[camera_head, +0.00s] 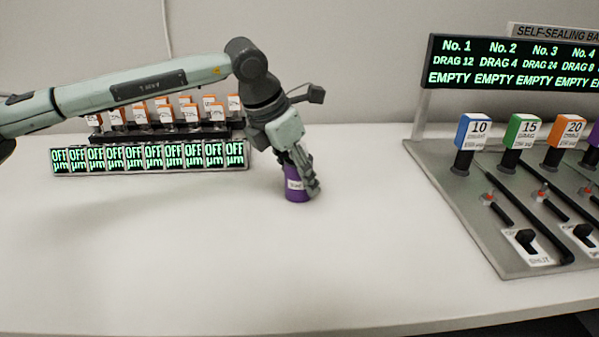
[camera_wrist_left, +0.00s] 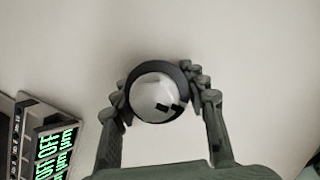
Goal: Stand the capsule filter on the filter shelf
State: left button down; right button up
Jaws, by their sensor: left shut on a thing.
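A purple cylinder with a white label, which I take for the capsule filter (camera_head: 295,194), is upright on or just above the white table, right of the display row. In the left wrist view its round top (camera_wrist_left: 155,98) shows pale, with a dark rim. My left gripper (camera_head: 303,182) reaches down over it, its fingers shut around its sides; the fingers also show on both sides of it in the left wrist view (camera_wrist_left: 160,95). The fingers hide part of its right side. I cannot pick out a filter shelf with certainty. My right gripper is not in view.
A row of green "OFF µm" displays (camera_head: 150,158) stands at the back left, with several orange-topped containers (camera_head: 160,115) behind. A grey panel (camera_head: 425,158) with coloured blocks, levers and an overhead sign (camera_head: 510,62) is at the right. The table's middle and front (camera_head: 250,270) are clear.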

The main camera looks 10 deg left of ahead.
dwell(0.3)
pick_arm(q)
jog(key=c, duration=1.3)
grip_release()
jog(key=o, duration=0.5)
jog(key=shift+c, duration=0.2)
jog(key=shift+r, duration=0.1)
